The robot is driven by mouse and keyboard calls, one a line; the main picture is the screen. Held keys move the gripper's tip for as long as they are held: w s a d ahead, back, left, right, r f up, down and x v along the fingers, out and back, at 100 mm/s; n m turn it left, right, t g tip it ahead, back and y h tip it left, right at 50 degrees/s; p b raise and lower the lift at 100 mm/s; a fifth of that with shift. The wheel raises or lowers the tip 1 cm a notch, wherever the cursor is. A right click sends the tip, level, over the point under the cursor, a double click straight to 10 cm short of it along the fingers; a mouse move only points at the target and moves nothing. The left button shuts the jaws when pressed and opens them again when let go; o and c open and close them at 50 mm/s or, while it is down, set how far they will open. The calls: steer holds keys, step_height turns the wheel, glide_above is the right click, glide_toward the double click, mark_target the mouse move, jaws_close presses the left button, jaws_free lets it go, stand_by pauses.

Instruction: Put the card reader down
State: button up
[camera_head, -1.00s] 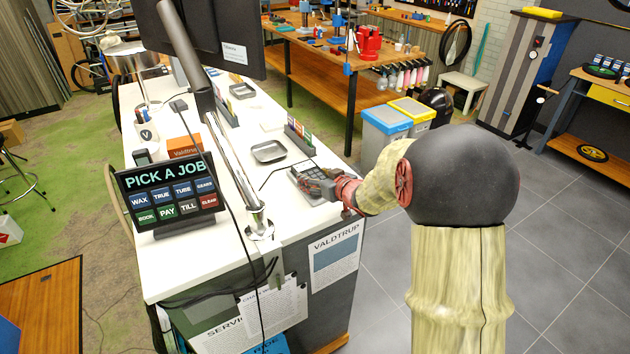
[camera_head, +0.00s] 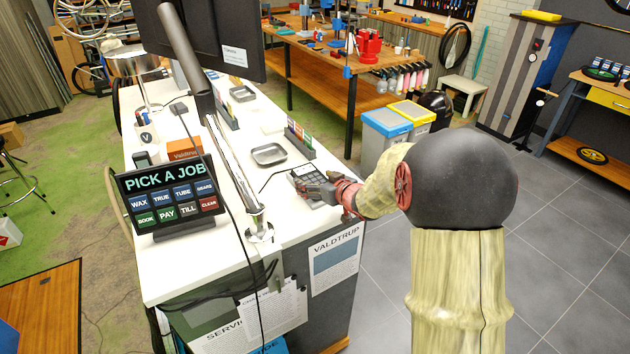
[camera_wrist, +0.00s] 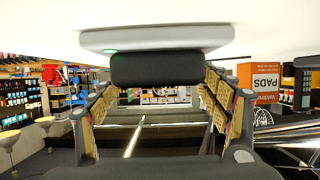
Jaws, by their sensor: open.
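The card reader (camera_head: 306,173), a grey keypad device, sits on the white counter near its right edge in the head view. In the wrist view, which looks upside down, its pale grey body (camera_wrist: 155,38) with a small green light lies against the white counter surface. A dark block (camera_wrist: 155,68) is beside it, between the finger ends; I cannot tell whether it is part of the reader. My gripper (camera_head: 318,190) is at the reader's near right side, partly covering it. In the wrist view, its fingers are spread wide and open, with no grip visible.
The white counter (camera_head: 200,250) also holds a metal tray (camera_head: 268,154), a card rack (camera_head: 300,138), an orange box (camera_head: 184,149) and the "PICK A JOB" screen (camera_head: 170,196). A slanted metal post (camera_head: 232,175) stands left of my gripper. A thin cable runs near the reader.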

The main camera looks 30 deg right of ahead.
steer(key=shift+r, duration=0.2)
steer(key=p+v, duration=0.2)
steer(key=v, duration=0.9)
steer(key=shift+s+r+p, duration=0.15)
steer(key=shift+s+p, duration=0.15)
steer(key=shift+p, duration=0.05)
steer(key=shift+s+r, duration=0.1)
steer(key=shift+r, duration=0.1)
steer(key=s+a+r+m+g+h, duration=0.2)
steer(key=s+a+r+g+h, duration=0.15)
steer(key=s+r, duration=0.4)
steer(key=s+a+n+g+y, duration=0.1)
steer(key=s+a+g+y, duration=0.2)
steer(key=s+a, duration=1.3)
steer(key=s+g, duration=0.1)
steer(key=s, duration=0.2)
steer(key=shift+s+a+f+n, duration=0.2)
steer(key=shift+s+f+n, duration=0.1)
steer(key=shift+s, duration=0.05)
steer(key=shift+f+g, duration=0.1)
steer(key=shift+g, duration=0.15)
